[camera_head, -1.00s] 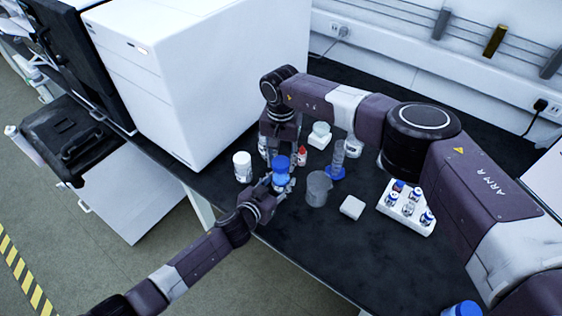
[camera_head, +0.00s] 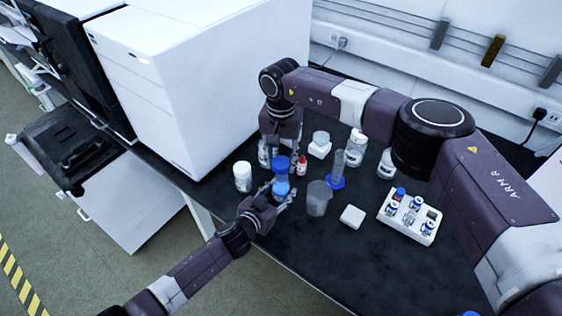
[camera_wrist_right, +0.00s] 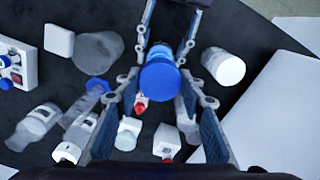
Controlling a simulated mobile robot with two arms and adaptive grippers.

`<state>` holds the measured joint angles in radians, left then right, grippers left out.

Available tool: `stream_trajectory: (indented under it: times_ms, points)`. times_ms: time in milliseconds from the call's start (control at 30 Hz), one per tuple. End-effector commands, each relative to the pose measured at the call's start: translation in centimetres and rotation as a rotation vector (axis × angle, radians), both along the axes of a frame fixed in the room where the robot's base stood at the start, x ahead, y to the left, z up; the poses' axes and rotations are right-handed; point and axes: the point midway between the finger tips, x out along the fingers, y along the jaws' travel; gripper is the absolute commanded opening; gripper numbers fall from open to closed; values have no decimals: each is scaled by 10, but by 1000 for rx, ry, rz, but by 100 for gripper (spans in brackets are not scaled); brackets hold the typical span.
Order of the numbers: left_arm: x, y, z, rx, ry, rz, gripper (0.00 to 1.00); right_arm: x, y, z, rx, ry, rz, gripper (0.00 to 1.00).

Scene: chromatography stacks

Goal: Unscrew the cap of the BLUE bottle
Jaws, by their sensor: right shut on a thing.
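The blue bottle (camera_head: 281,187) stands upright near the table's front edge, with its darker blue cap (camera_head: 281,163) at the top. In the right wrist view the round cap (camera_wrist_right: 160,80) covers most of the bottle. My left gripper (camera_head: 279,194) reaches in from below, its fingers on either side of the bottle body, shut on it. My right gripper (camera_wrist_right: 159,76) comes down from above, its fingers on both sides of the cap and shut on it. Whether the cap has loosened is not visible.
A white jar (camera_head: 243,178) stands left of the bottle, and a small red-capped bottle (camera_head: 302,166) right of it. A beaker (camera_head: 318,198), a blue-based cylinder (camera_head: 337,172) and a vial rack (camera_head: 409,217) stand further right.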

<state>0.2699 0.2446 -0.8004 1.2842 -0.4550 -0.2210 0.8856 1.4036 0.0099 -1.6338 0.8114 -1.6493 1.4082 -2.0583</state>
Motion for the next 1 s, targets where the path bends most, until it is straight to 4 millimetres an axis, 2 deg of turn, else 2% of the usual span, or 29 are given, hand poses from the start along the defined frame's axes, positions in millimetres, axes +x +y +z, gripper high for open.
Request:
stream_trajectory:
  times_ms: [33,100,533,667,1000]
  points:
    - [0,0,0,0,0,0,52,0,0,0,0,0,0,7]
    - [0,0,0,0,0,0,59,0,0,0,0,0,0,7]
    - [-5,4,3,1,-3,0,59,0,0,0,0,0,0,7]
    - [-17,11,8,1,-1,1,59,0,0,0,0,0,0,7]
    - [-65,35,29,0,1,0,59,0,0,0,0,0,0,7]
